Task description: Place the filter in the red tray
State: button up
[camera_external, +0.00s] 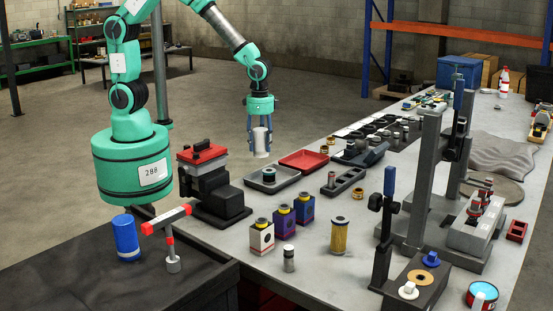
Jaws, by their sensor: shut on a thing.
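My gripper (261,124) points down and is shut on a pale grey-white cylinder (262,143), which looks like a filter. It holds the cylinder upright in the air, left of the red tray in the picture. The red tray (320,165) is shallow and lies on the long grey workbench; it looks empty. A yellow cylinder like a filter element (339,237) stands nearer on the bench. The gripper's fingers hide part of the held cylinder.
A grey tray (290,178) with a dark round part sits just in front of the red tray. A dark block with a red top (204,160) stands left. Several small boxes (261,238) stand nearer. A tall grey press frame (424,180) rises at right.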

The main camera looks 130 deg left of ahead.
jog(key=s+a, duration=0.8)
jog(key=a, duration=0.3)
jog(key=f, duration=0.5)
jog(key=shift+s+a, duration=0.15)
jog(key=shift+a, duration=0.15)
jog(key=w+a, duration=0.3)
jog(key=w, duration=0.1)
jog(key=w+a+f, duration=0.1)
jog(key=w+a, duration=0.2)
jog(key=w, duration=0.1)
jog(key=w+a, duration=0.3)
jog(key=w, duration=0.1)
jog(key=shift+a+f+b, duration=0.15)
jog(key=shift+f+b, duration=0.05)
jog(key=shift+b, duration=0.15)
jog(key=shift+w+a, duration=0.25)
jog(key=shift+w, duration=0.05)
jog(key=shift+f, duration=1.8)
jog(key=shift+f+b, duration=0.1)
jog(key=shift+b, duration=0.2)
